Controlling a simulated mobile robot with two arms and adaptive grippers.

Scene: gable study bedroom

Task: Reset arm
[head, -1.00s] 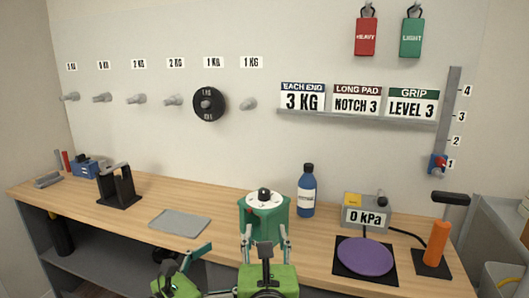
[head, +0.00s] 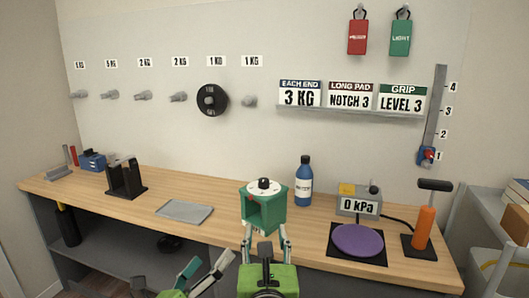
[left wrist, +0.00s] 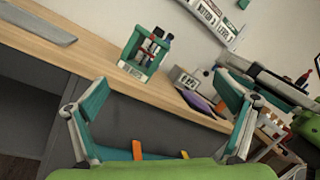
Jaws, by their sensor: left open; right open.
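My left gripper (head: 211,260) is low at the bottom of the head view, in front of the bench edge, open with nothing between its fingers. Its two spread fingers also show in the left wrist view (left wrist: 162,78). My right gripper (head: 266,238) is open, fingers upright, just in front of a green box with a dial on top (head: 265,208). From the head view I cannot tell whether its fingertips touch the box. The green box also shows beyond my left fingers in the left wrist view (left wrist: 146,52).
The wooden bench (head: 320,232) holds a black stand (head: 125,178), grey mat (head: 184,211), blue bottle (head: 304,185), gauge box (head: 358,203), purple pad (head: 358,240) and orange-handled pump (head: 424,228). A black weight disc (head: 212,100) hangs on a wall peg. A shelf lies below the bench.

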